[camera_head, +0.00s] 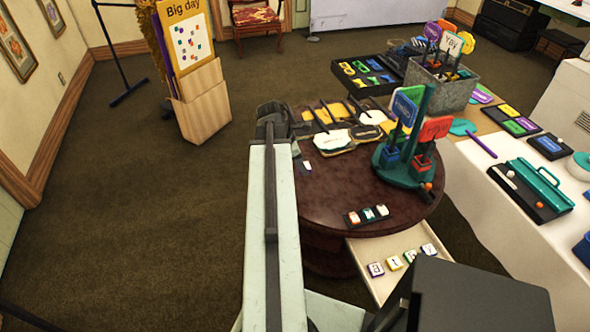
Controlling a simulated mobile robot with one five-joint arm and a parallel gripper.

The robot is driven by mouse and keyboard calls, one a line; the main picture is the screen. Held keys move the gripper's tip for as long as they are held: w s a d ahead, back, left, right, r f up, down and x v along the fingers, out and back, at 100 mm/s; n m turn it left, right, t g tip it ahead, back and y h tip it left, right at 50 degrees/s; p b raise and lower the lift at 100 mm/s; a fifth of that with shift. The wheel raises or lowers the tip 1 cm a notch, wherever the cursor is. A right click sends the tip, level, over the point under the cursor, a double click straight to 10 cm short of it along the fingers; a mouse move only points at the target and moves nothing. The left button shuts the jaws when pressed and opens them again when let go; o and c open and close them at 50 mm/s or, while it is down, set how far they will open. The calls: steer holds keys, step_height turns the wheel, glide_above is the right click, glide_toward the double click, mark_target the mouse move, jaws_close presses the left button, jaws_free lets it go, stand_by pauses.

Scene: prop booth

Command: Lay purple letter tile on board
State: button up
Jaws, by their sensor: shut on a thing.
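My arm reaches up the picture to its dark end with my gripper (272,112), at the left edge of the round brown table. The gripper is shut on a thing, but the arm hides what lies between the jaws. A small dark board (347,222) with white letter tiles in a row lies near the table's front edge. My gripper is well to the left of and beyond the board and the drawer.
A teal stand (402,178) with coloured signs rises behind and right of the board. Dark-handled items and papers cover the back of the round table (325,200). A white table (490,228) with a teal-handled case stands right. Open carpet (130,210) lies left.

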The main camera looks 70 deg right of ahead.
steer(key=shift+n, duration=0.3)
steer(key=s+f+b, duration=0.1)
steer(key=f+b, duration=0.1)
steer(key=s+a+f+b, duration=0.1)
steer(key=f, duration=0.1)
steer(key=s+a+f+b, duration=0.1)
steer(key=s+f+b, duration=0.1)
steer(key=f, duration=0.1)
steer(key=shift+a+b, duration=0.25)
steer(key=shift+b, duration=0.05)
steer(key=shift+d+r, duration=0.1)
steer(key=shift+r, duration=0.05)
steer(key=w+d, duration=0.3)
steer(key=d, duration=0.1)
steer(key=w+d+f, duration=0.1)
steer(key=w+d, duration=0.2)
steer(key=d, duration=0.1)
steer(key=w+d+b, duration=0.1)
steer(key=w+d, duration=0.2)
steer(key=d, duration=0.1)
steer(key=shift+w+d+f, duration=0.1)
steer(key=shift+d+f, duration=0.1)
steer(key=shift+d, duration=0.05)
step_height(320, 180, down, 4)
steer(key=b, duration=0.4)
steer(key=shift+w+d, duration=0.1)
steer(key=shift+d, duration=0.05)
steer(key=shift+r, duration=0.25)
steer(key=shift+f, duration=0.15)
steer(key=o, duration=1.3)
